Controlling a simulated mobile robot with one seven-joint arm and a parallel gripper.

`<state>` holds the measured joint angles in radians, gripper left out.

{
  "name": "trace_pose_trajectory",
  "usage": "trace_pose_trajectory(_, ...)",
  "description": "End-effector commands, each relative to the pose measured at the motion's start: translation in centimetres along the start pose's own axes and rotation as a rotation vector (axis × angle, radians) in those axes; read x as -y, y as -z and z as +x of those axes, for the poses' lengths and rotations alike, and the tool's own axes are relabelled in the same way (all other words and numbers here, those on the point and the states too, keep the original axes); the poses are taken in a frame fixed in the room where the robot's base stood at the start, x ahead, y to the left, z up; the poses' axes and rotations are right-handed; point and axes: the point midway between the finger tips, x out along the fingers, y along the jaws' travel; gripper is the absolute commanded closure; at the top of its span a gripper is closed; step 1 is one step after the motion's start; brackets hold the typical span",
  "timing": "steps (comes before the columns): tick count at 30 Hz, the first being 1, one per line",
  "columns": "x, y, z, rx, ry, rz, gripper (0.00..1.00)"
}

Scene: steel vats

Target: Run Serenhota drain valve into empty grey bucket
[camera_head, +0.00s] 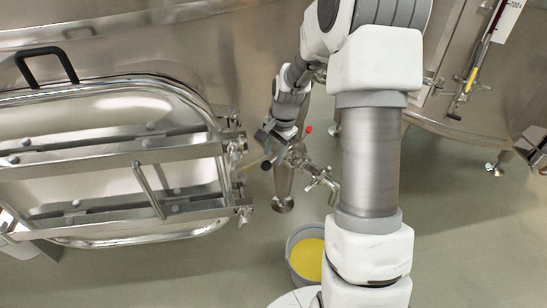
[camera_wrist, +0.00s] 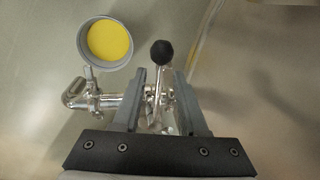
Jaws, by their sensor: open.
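A grey bucket (camera_head: 290,262) stands on the floor below the spout, partly behind my arm in the head view. It holds yellow liquid, also seen in the wrist view, where the bucket (camera_wrist: 81,42) is at the upper left. A steel drain valve and pipe (camera_head: 320,178) sticks out from the vat above the bucket; it shows in the wrist view (camera_wrist: 85,98) too. A lever with a black ball knob (camera_wrist: 161,52) lies between the fingers of my gripper (camera_wrist: 160,76). My gripper (camera_head: 273,147) is open, its fingers apart on either side of the lever. No name label is readable.
The large vat with an oval hatch (camera_head: 110,155) fills the left. A second vat (camera_head: 465,100) with a level gauge (camera_head: 476,72) stands at the right. A steel vat foot (camera_head: 283,204) stands near the bucket. The floor (camera_head: 470,240) at the lower right is clear.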

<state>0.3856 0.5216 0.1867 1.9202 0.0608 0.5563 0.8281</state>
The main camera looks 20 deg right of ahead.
Motion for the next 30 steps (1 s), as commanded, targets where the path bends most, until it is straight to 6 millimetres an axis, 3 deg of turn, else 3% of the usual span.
trace_pose_trajectory(3,-0.02,-0.04,0.97,0.002,-0.001,0.000,0.58)
trace_pose_trajectory(13,0.02,-0.02,1.17,0.000,0.000,0.000,0.58)
trace_pose_trajectory(20,0.01,-0.03,1.16,0.001,0.000,0.000,0.99)
trace_pose_trajectory(30,0.02,-0.07,1.16,0.001,0.000,0.000,1.00)
